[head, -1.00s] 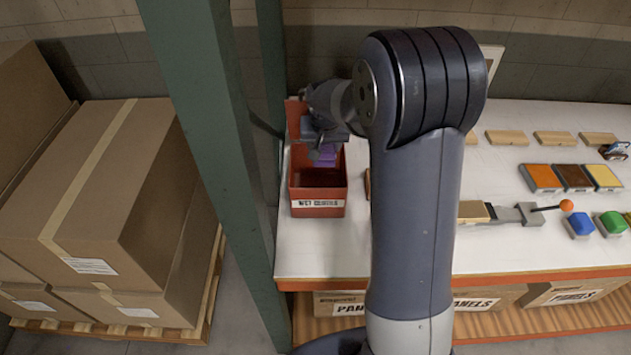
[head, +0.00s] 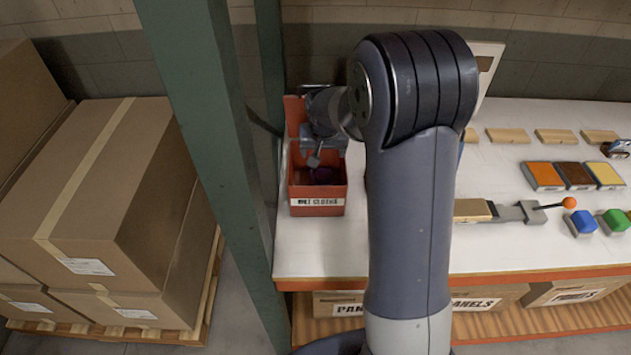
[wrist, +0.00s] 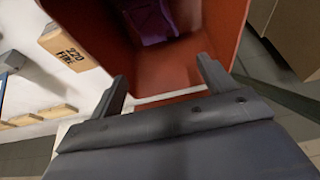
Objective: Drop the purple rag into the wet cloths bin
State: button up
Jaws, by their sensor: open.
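The wet cloths bin (head: 318,208) is a red open box with a white label, at the left end of the white bench. Its red wall also fills the top of the wrist view (wrist: 222,25). The purple rag (wrist: 150,20) lies inside the bin, at the top of the wrist view. In the head view the rag (head: 323,175) shows only as a dark purple patch inside the bin. My gripper (wrist: 165,80) is open and empty, its two fingers apart over the bin's edge. In the head view my gripper (head: 314,160) is just above the bin, partly hidden by my own arm.
A green post (head: 215,150) stands close to the left of the bin. Stacked cardboard boxes (head: 110,200) are further left.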

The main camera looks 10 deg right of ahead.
jog(key=b+v, duration=0.2)
jog(key=v, duration=0.8)
jog(key=shift+s+r, duration=0.2)
jog(key=shift+r, duration=0.2)
jog(key=shift+f, duration=0.1)
jog(key=w+f+p, duration=0.4)
jog(key=f, duration=0.1)
jog(key=shift+d+f, duration=0.3)
jog(key=shift+d, duration=0.05)
jog(key=shift+f, duration=0.1)
dwell(0.4)
